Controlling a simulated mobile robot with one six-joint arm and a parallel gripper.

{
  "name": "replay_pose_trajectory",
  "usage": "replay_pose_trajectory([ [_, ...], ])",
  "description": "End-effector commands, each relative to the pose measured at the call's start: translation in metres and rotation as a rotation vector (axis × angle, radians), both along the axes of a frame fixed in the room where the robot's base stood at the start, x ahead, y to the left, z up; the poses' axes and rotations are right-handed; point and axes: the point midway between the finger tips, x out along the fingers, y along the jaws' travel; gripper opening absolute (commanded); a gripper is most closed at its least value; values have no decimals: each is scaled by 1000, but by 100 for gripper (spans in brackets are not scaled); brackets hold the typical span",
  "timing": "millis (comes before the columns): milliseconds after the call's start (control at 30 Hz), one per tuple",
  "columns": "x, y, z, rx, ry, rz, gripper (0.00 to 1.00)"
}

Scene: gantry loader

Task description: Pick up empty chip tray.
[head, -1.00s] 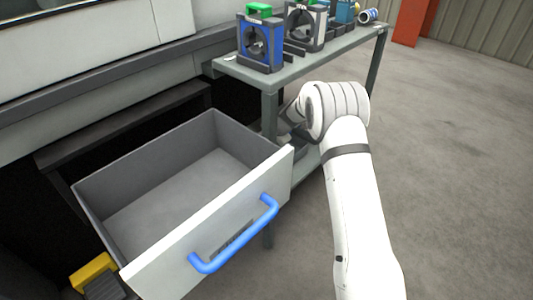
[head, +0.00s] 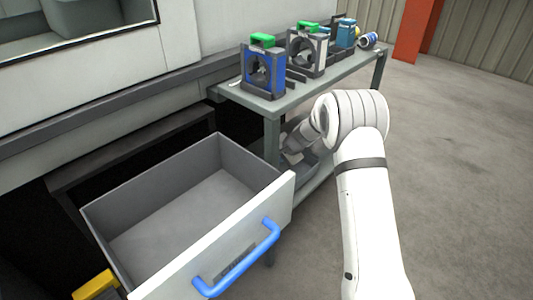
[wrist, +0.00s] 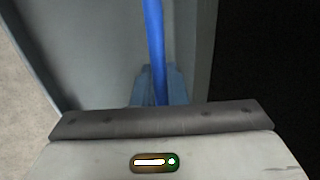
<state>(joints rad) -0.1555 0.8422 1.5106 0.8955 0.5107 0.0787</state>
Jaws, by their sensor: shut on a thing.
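In the wrist view a blue bar (wrist: 155,45) runs down between the fingers of my gripper (wrist: 158,85), which is shut on it. Behind the bar is a grey surface with a raised edge, which looks like part of a tray (wrist: 90,50); its full shape is cut off. In the head view my gripper (head: 292,157) is low by the shelf under the bench, partly hidden by my arm. A grey piece (head: 303,172) lies beside it on the shelf. An open, empty grey drawer (head: 132,187) with a white front and blue handle (head: 240,262) stands left of it.
A grey bench (head: 300,95) carries blue and grey fixtures (head: 264,72) with green tops and a cylinder (head: 368,40). The bench leg (head: 271,140) stands close to my gripper. A yellow block (head: 95,285) is at lower left. Floor at right is clear.

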Motion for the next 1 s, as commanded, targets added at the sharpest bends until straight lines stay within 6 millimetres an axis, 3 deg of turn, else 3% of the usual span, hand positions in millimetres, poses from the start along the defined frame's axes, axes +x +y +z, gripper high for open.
replay_pose_trajectory([
  [200, -40, -53, 3, 0, 0, -7, 0],
  [400, -67, -87, 2, 0, -1, -4, 0],
  [600, -80, -104, 2, 0, -2, -1, 0],
  [1000, -83, -108, 22, 0, -4, 1, 0],
])
